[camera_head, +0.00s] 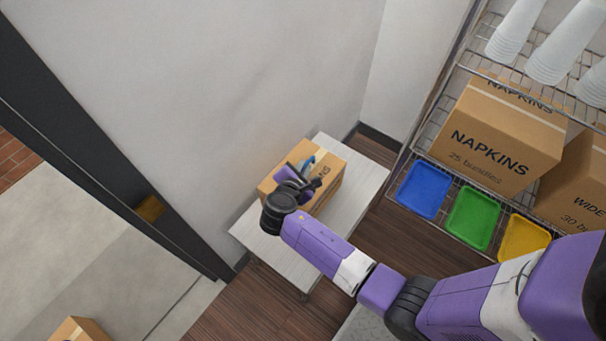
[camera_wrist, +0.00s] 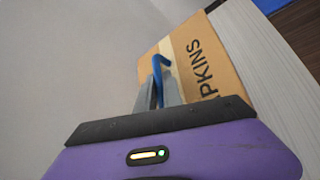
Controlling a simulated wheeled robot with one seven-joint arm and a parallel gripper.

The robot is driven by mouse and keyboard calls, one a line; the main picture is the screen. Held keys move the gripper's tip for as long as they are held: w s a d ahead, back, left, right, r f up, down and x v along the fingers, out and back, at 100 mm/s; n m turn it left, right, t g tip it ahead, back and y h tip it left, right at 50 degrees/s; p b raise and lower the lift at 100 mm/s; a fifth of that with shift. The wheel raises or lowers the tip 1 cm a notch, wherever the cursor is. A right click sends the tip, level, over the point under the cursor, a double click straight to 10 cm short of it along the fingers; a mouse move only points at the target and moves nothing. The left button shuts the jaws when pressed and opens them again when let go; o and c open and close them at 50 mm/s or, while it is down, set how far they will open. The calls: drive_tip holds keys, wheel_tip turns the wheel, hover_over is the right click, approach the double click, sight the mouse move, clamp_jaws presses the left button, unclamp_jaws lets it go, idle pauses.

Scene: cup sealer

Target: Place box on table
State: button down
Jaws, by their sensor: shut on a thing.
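A brown cardboard napkin box (camera_head: 328,191) is at the small pale table (camera_head: 362,186) against the wall. It also shows in the wrist view (camera_wrist: 212,62), with the end of the word NAPKINS readable. The box lies over the tabletop, close to the wall. I cannot tell whether its underside touches the table. My gripper and wrist hide part of the box.
Another box (camera_head: 80,331) is at the lower left, by the dark door frame (camera_head: 95,170). Bare tabletop shows around the box.

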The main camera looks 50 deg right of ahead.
drive_tip(key=shift+f+b, duration=0.35)
drive_tip(key=shift+f, duration=1.5)
drive_tip(key=c, duration=1.5)
unclamp_jaws()
drive_tip(key=shift+s, duration=0.1)
drive_tip(key=p+v, duration=0.1)
drive_tip(key=v, duration=1.1)
